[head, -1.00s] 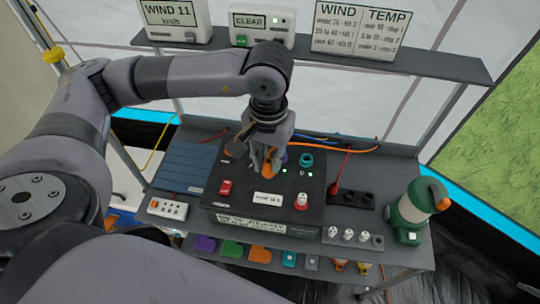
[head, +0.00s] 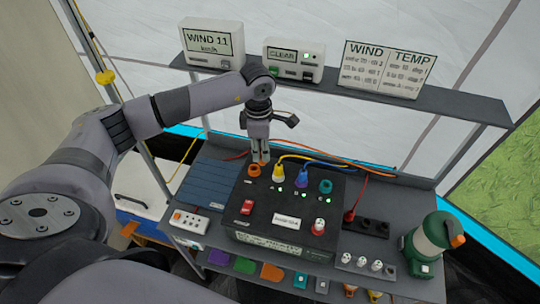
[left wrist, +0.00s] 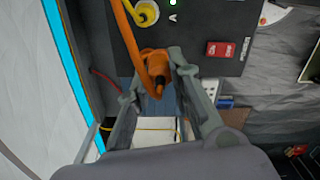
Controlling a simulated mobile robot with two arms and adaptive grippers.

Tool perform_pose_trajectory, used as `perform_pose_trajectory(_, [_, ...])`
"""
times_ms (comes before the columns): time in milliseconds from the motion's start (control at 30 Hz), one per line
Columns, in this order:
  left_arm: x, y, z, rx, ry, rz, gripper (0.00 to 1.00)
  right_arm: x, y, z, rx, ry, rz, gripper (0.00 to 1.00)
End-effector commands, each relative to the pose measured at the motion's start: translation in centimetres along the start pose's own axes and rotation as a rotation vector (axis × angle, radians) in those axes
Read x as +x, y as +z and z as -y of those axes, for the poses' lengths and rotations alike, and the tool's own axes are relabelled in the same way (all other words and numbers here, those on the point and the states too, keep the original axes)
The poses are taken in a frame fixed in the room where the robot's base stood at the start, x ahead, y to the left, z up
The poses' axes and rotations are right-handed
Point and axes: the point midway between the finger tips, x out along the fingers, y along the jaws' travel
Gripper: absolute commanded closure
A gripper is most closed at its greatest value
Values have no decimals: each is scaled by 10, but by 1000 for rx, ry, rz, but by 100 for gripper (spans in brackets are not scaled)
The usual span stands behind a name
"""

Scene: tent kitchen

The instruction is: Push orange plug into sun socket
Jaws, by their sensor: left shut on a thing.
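My left gripper (head: 260,158) points down at the back left of the dark box (head: 330,246). Its fingers are closed around the orange plug (left wrist: 153,64) in the left wrist view, with its orange cable (left wrist: 130,30) rising past the fingers. An orange round part (head: 254,170), apparently the socket, shows at the fingertips in the head view. The socket's mark is not readable, and I cannot tell whether the plug is inside it. My right gripper is not in view.
The teal socket (head: 325,186) is open. A red switch (head: 247,207) lies in front. A green lantern (head: 428,240) stands at the right.

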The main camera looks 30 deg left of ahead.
Motion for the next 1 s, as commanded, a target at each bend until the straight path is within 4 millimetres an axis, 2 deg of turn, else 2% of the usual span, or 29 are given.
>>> perform_pose_trajectory(33, [-7,-7,-7,-104,-3,-6,100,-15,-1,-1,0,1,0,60])
perform_pose_trajectory(100, [-6,-14,-15,-233,-1,-9,100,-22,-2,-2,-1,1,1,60])
perform_pose_trajectory(300, [-1,-28,-28,-435,5,-16,100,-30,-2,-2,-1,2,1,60])
perform_pose_trajectory(567, [11,-29,-29,-461,5,-17,100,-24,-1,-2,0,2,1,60])
perform_pose_trajectory(1000, [42,-30,-29,-457,6,-17,100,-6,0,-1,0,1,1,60])
